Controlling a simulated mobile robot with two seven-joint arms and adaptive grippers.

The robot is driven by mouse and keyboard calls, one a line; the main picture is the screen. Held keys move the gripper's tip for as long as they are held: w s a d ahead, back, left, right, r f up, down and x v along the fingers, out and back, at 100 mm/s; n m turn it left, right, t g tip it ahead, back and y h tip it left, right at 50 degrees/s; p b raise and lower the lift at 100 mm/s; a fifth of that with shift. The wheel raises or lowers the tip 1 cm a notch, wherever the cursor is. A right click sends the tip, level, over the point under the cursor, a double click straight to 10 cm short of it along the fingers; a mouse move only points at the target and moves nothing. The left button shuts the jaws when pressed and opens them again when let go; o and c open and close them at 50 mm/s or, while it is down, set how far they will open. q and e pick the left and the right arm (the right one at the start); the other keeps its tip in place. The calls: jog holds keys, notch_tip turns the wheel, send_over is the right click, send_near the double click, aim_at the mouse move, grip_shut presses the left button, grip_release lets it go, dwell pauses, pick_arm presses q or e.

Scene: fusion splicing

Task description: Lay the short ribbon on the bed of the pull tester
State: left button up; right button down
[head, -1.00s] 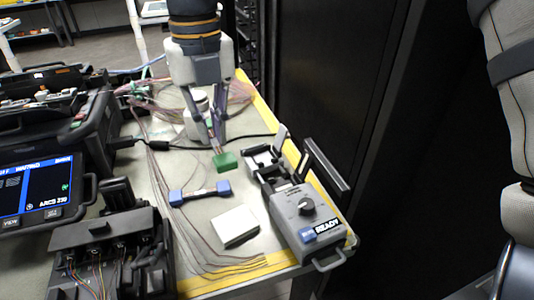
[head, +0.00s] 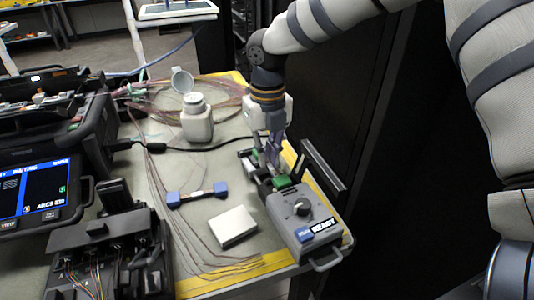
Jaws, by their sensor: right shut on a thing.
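The short ribbon's green end piece (head: 283,182) is at the near end of the pull tester's bed; a second bit of green (head: 246,153) shows at the bed's far end. My right gripper (head: 271,166) is shut on the ribbon between them, low over the bed. The fingers hide most of the ribbon, so I cannot tell whether it touches the bed. My left gripper is not in view.
A blue-ended piece (head: 197,195) and a white box (head: 232,226) lie left of the tester. A white bottle (head: 197,120) with its lid open stands behind. Loose fibres cross the mat. A dark cabinet rises close on the right.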

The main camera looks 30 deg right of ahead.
aim_at(268, 162)
jog(key=shift+s+f, duration=0.2)
jog(key=shift+f, duration=0.5)
jog(key=c, duration=2)
grip_release()
jog(key=shift+f, duration=0.1)
jog(key=shift+s+f, duration=0.1)
notch_tip(268, 162, up, 14)
jog(key=shift+w, duration=0.3)
jog(key=shift+f, duration=0.1)
